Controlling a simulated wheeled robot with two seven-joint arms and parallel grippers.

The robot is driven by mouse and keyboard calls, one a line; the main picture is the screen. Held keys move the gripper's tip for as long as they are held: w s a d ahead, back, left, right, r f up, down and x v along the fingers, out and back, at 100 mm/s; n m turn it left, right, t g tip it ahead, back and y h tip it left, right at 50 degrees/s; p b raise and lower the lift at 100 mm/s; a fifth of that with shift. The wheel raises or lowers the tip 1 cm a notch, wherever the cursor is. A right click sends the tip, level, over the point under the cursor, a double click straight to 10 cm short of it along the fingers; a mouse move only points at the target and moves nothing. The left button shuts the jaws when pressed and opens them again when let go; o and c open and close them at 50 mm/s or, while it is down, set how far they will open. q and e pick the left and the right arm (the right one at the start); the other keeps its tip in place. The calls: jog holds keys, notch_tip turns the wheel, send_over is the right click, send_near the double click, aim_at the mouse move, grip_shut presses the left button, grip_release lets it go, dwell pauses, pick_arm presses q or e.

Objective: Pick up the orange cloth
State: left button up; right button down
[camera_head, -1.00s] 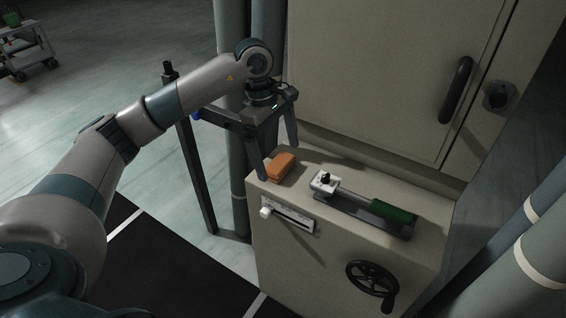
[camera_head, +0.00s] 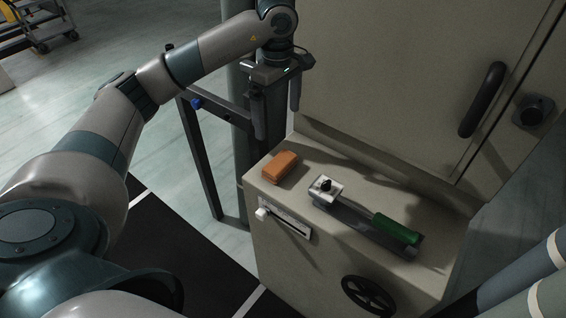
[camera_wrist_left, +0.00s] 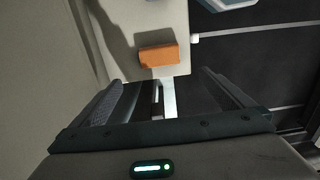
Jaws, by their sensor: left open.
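My right gripper is not in view.
A lever with a green handle (camera_head: 396,228) and a white block (camera_head: 325,189) lies right of the cloth. A slider with a white knob (camera_head: 263,213) and a handwheel (camera_head: 368,296) are on the front face. The cabinet door (camera_head: 400,90) rises behind; a dark post frame (camera_head: 201,160) stands left.

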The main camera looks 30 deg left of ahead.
pick_arm(q)
jog(key=shift+s, duration=0.1)
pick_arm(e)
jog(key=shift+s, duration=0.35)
pick_arm(q)
jog(key=p, duration=0.5)
send_over(279, 162)
notch_tip(279, 162, down, 11)
jog(key=shift+r, duration=0.1)
jog(key=shift+f, duration=0.7)
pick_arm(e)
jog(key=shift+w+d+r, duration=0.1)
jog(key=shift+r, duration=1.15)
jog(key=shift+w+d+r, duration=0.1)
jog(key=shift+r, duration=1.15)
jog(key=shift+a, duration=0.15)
pick_arm(q)
jog(key=shift+f+p, duration=0.5)
jog(key=shift+p, duration=0.25)
notch_tip(279, 162, down, 4)
jog(key=shift+r+p, duration=0.2)
jog(key=shift+p, duration=0.85)
jog(key=shift+f, duration=0.3)
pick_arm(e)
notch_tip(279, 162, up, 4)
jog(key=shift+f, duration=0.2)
